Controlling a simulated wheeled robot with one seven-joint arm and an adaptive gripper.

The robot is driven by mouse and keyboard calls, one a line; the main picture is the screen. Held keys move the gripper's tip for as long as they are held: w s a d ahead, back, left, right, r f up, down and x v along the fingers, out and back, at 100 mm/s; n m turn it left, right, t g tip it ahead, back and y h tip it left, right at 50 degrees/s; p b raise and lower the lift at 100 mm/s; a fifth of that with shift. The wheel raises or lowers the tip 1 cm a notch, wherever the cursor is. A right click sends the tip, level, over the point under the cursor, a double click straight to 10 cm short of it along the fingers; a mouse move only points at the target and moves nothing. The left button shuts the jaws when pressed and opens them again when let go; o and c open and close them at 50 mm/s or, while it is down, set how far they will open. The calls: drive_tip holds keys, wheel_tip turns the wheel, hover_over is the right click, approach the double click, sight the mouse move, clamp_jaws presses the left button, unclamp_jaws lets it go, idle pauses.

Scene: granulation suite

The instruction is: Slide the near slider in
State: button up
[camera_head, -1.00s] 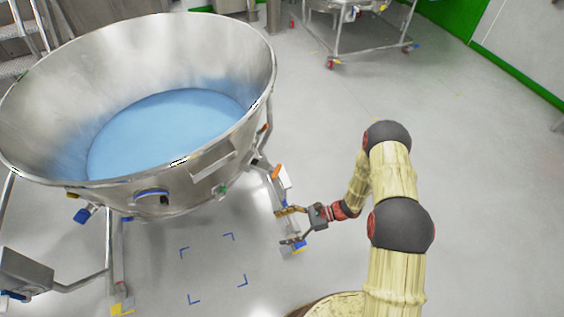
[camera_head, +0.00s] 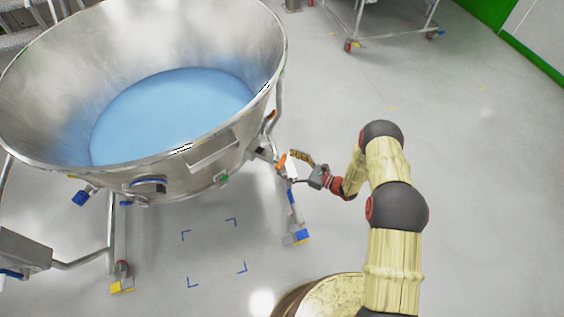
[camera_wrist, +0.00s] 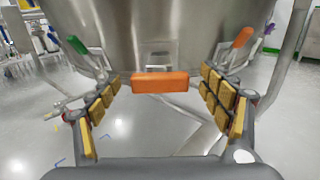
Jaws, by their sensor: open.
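The near slider's orange grip (camera_head: 281,161) shows on the right underside of the big steel bowl, with a pale plate (camera_head: 292,169) beside it. In the wrist view the orange grip (camera_wrist: 160,83) is a horizontal block at the centre, in front of the steel wall. My gripper (camera_head: 295,168) is open at the slider's height, its fingers (camera_wrist: 161,86) spread to either side of the orange grip. I see gaps between the grip and both fingers. Part of the slider is hidden behind the gripper in the head view.
The steel bowl (camera_head: 60,165) holds blue material and stands on legs with castors. A second orange handle (camera_wrist: 242,37) and a green handle (camera_wrist: 77,45) flank the slider. A bowl leg (camera_head: 292,215) stands below my gripper. Floor to the right is clear.

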sight(280, 161)
drive_tip(key=shift+b+x, duration=0.3)
drive_tip(key=shift+x, duration=1.15)
drive_tip(key=shift+c, duration=0.8)
drive_tip(key=c, duration=1.5)
drive_tip(key=shift+c, duration=0.3)
drive_tip(key=shift+a, duration=0.1)
